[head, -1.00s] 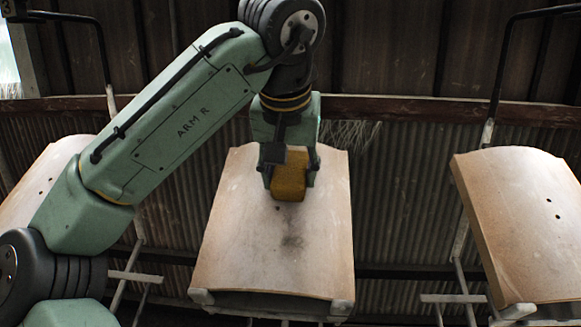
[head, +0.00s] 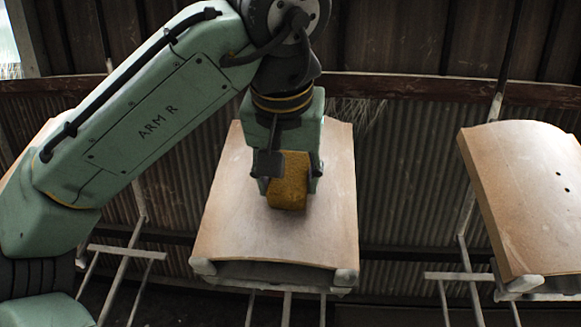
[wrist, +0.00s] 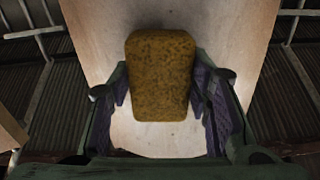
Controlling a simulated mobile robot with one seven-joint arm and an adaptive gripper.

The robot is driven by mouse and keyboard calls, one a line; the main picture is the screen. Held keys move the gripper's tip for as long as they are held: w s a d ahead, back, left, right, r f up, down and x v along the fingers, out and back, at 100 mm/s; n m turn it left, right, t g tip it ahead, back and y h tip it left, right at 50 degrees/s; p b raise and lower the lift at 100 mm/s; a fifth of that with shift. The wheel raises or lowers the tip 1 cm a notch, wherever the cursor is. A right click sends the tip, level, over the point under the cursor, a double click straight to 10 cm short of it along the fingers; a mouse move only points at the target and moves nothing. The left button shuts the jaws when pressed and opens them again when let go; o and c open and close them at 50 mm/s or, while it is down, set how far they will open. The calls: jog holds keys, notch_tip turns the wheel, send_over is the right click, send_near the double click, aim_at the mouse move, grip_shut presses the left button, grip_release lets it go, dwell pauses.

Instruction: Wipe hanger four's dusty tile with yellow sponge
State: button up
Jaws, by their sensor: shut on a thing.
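My gripper (head: 289,180) is shut on the yellow sponge (head: 290,182). In the wrist view the sponge (wrist: 161,75) sits between the two fingers (wrist: 165,105). The tile (head: 228,215) hangs tilted on its hanger in the middle of the head view. The sponge is over the middle of the tile, and its lower end seems to meet the surface. The tile also shows behind the sponge in the wrist view (wrist: 225,50). My arm and the sponge hide the tile's upper middle. No clear dark patch shows on the visible part.
Another tile (head: 525,195) with small holes hangs at the right. Part of a third tile (head: 35,160) shows at the far left behind my arm. Grey hanger rods (head: 468,215) stand between the tiles. A corrugated wall (head: 405,160) is behind.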

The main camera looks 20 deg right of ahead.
aim_at(286, 194)
jog(key=shift+s+a+f+b, duration=0.25)
jog(key=shift+s+f+b, duration=0.15)
jog(key=shift+s, duration=0.25)
jog(key=shift+s+a+f+b, duration=0.25)
jog(key=shift+s+f, duration=0.25)
jog(key=shift+s, duration=0.1)
jog(key=shift+s+a+f+b, duration=0.2)
jog(key=shift+s+a+f, duration=0.1)
jog(key=shift+s, duration=0.3)
jog(key=shift+s+a+f+b, duration=0.25)
jog(key=shift+s+f, duration=0.1)
jog(key=shift+s, duration=0.3)
jog(key=shift+s+a+f+b, duration=0.15)
jog(key=shift+s+a+f, duration=0.15)
jog(key=shift+s, duration=0.3)
jog(key=shift+d, duration=0.1)
jog(key=shift+p+v, duration=2.35)
jog(key=shift+v, duration=0.75)
jog(key=shift+r, duration=0.1)
jog(key=p+v, duration=0.2)
jog(key=v, duration=0.1)
